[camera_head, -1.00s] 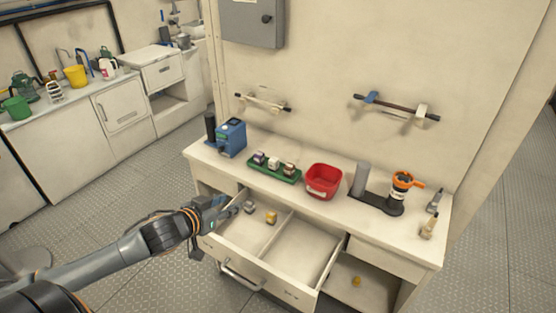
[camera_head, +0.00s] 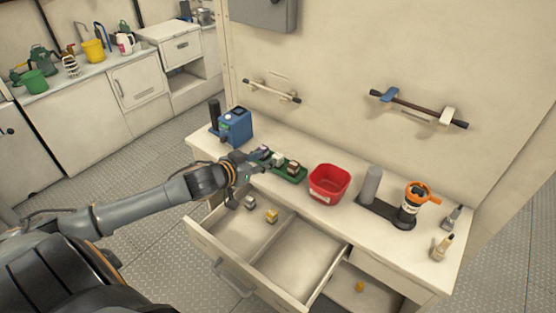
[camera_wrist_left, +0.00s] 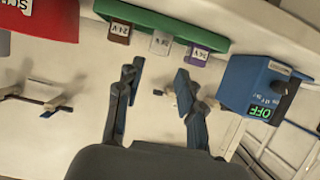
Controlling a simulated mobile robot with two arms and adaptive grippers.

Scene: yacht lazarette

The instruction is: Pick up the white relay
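The white relay (camera_head: 278,159) sits in the green tray (camera_head: 301,178) on the worktop, between a purple-marked relay (camera_head: 263,151) and a brown one (camera_head: 293,167). In the left wrist view, the white relay (camera_wrist_left: 160,43) is in the middle of the row, with the brown relay (camera_wrist_left: 119,33) on its left and the purple one (camera_wrist_left: 197,54) on its right. My left gripper (camera_head: 254,164) is beside the tray. In the wrist view its fingers (camera_wrist_left: 158,78) are spread and empty, with the white relay beyond the gap between them. My right gripper is not in view.
A blue device (camera_head: 233,126) stands left of the tray, and a red bin (camera_head: 329,185) stands right. The open drawer (camera_head: 232,272) below holds a grey block (camera_head: 250,202) and a yellow block (camera_head: 271,215). An orange-topped tool (camera_head: 414,200) stands farther right.

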